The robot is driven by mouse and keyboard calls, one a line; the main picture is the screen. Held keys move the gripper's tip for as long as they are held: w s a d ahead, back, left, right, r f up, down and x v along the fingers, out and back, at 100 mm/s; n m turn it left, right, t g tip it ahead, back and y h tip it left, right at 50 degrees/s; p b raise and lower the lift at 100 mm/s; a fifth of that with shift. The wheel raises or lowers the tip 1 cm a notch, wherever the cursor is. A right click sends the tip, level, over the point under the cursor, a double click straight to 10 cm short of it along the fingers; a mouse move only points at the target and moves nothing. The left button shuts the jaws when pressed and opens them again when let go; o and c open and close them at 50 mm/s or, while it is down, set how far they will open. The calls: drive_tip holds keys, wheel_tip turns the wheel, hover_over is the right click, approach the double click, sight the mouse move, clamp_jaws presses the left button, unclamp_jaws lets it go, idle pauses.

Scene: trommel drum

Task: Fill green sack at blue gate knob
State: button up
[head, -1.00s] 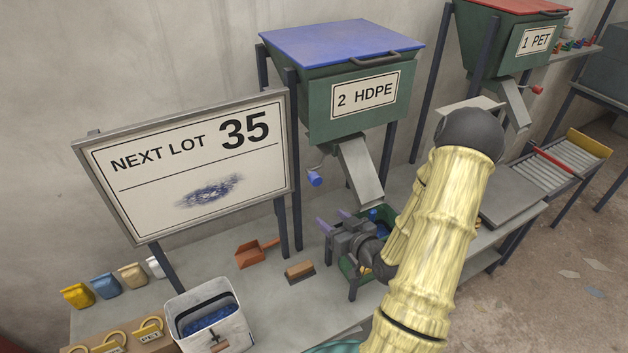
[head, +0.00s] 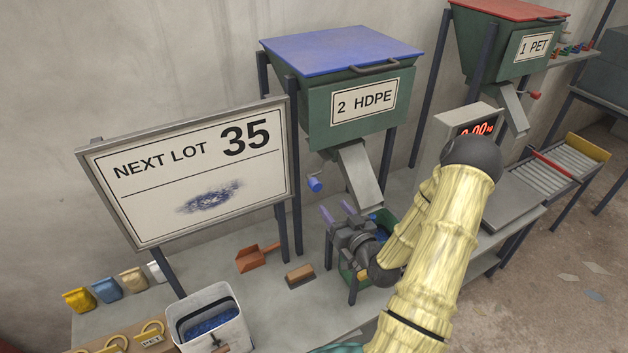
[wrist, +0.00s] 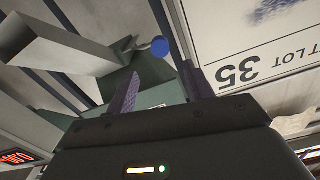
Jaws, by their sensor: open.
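The blue gate knob (head: 314,184) sticks out on a crank at the left of the chute under the green hopper marked 2 HDPE (head: 350,110). My gripper (head: 338,211) is open and empty, just below and right of the knob. In the wrist view the knob (wrist: 160,46) shows beyond and between the two fingertips (wrist: 155,72), apart from them. The green sack (head: 388,222) is under the chute (head: 360,177), mostly hidden behind my gripper and arm, with blue material showing inside.
A NEXT LOT 35 board (head: 190,170) stands left of the hopper. An orange scoop (head: 250,260), a brush (head: 300,275) and a white bucket (head: 210,318) of blue flakes are on the bench. A scale display (head: 474,130) is partly behind my arm.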

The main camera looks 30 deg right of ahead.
sight(314, 181)
drive_tip(key=w+p, duration=0.1)
drive_tip(key=w, duration=0.2)
drive_tip(key=w+p, duration=0.1)
drive_tip(key=w, duration=0.3)
drive_tip(key=w+p, duration=0.2)
drive_tip(key=w, duration=0.2)
drive_tip(key=shift+w+a+r, duration=0.1)
drive_tip(key=shift+w+a, duration=0.15)
drive_tip(key=shift+w, duration=0.6)
